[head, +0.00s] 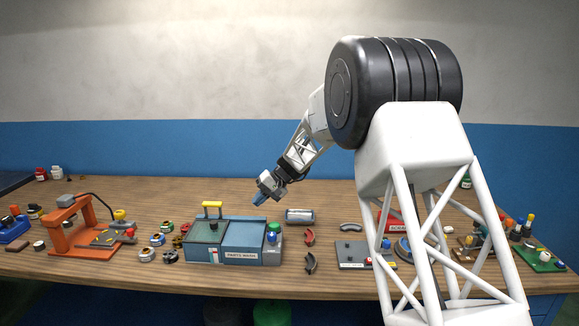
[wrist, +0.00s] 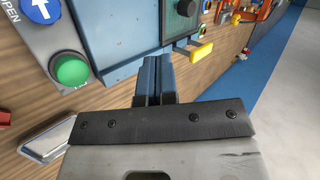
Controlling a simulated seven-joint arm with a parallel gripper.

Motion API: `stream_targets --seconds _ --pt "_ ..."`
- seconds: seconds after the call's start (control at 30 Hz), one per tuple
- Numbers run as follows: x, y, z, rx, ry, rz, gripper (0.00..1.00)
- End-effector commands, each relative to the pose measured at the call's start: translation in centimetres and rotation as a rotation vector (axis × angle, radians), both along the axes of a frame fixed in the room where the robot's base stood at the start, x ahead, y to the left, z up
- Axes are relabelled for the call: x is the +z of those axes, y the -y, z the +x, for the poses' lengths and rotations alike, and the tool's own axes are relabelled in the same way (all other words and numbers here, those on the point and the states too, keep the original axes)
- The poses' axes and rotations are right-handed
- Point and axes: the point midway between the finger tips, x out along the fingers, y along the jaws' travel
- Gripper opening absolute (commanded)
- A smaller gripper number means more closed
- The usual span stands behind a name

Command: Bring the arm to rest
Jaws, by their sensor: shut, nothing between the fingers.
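My gripper (head: 259,199) hangs in the air above the table, behind and a little above the right part of the blue parts-wash box (head: 245,236). In the wrist view its two blue fingers (wrist: 158,72) are together, with nothing between them. The arm reaches down and left from my large black shoulder joint and touches nothing that I can see.
The parts-wash box has a yellow handle (head: 212,205) and a green button (wrist: 72,70). An orange press (head: 84,228) stands at left. The table behind the box is mostly clear.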

Motion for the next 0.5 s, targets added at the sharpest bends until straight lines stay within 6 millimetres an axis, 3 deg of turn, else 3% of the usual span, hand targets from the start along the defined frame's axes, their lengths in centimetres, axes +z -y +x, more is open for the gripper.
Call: stream_targets --seconds 0.5 --pt "6.9 7.6 -9.0 -0.048 0.043 -0.149 0.0"
